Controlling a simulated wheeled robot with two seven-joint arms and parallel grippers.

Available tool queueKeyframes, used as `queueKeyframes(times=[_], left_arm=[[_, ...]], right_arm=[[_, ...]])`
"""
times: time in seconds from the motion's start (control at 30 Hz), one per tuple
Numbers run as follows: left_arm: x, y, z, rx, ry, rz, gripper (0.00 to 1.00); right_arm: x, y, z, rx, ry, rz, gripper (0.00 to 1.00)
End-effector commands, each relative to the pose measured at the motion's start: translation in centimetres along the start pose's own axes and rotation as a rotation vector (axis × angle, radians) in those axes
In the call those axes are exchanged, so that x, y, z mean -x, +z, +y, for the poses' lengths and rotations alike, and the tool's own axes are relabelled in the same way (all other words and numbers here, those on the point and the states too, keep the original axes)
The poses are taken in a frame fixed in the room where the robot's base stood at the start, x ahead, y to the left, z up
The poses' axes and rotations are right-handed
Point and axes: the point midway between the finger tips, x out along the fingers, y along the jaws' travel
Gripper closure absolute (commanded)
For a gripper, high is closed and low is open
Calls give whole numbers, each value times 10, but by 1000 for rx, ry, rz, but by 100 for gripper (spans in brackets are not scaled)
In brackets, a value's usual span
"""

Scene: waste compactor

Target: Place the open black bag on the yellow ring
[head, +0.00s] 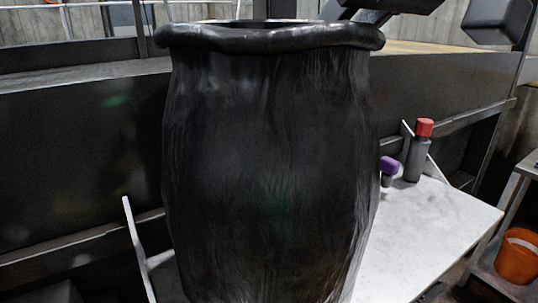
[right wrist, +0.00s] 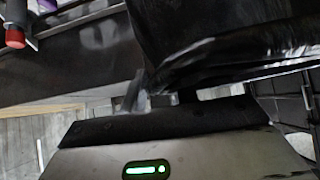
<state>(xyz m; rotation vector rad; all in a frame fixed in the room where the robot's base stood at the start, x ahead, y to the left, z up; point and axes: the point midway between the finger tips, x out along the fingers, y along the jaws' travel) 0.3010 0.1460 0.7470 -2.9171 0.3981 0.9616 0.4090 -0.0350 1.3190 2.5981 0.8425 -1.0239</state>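The black bag (head: 270,170) fills the middle of the head view, upright, with its thick rolled rim open at the top. Its lower end is cut off by the frame. My right gripper (head: 345,12) is at the far right of the rim, partly hidden behind it. In the right wrist view the fingers (right wrist: 150,95) are close together at the edge of the black bag (right wrist: 220,40) and look shut on it. My left gripper is in neither view. I cannot make out the yellow ring; the bag blocks much of the view.
A pale table (head: 430,230) stands behind and right of the bag. On it are a dark bottle with a red cap (head: 418,150) and a purple-topped item (head: 388,170). A dark machine wall (head: 80,150) runs behind. An orange bucket (head: 517,256) sits at far right.

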Motion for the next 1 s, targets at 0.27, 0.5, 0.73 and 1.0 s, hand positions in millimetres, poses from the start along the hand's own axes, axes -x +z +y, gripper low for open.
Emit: queueKeyframes(times=[0.27, 0.5, 0.73, 1.0], left_arm=[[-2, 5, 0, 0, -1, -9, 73], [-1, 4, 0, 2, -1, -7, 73], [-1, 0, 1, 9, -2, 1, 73], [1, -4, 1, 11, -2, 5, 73]], right_arm=[[-2, 0, 0, 1, -1, 1, 79], [-2, 0, 0, 0, -1, 2, 100], [-1, -1, 0, 0, -1, 2, 100], [14, -18, -1, 1, -2, 4, 100]])
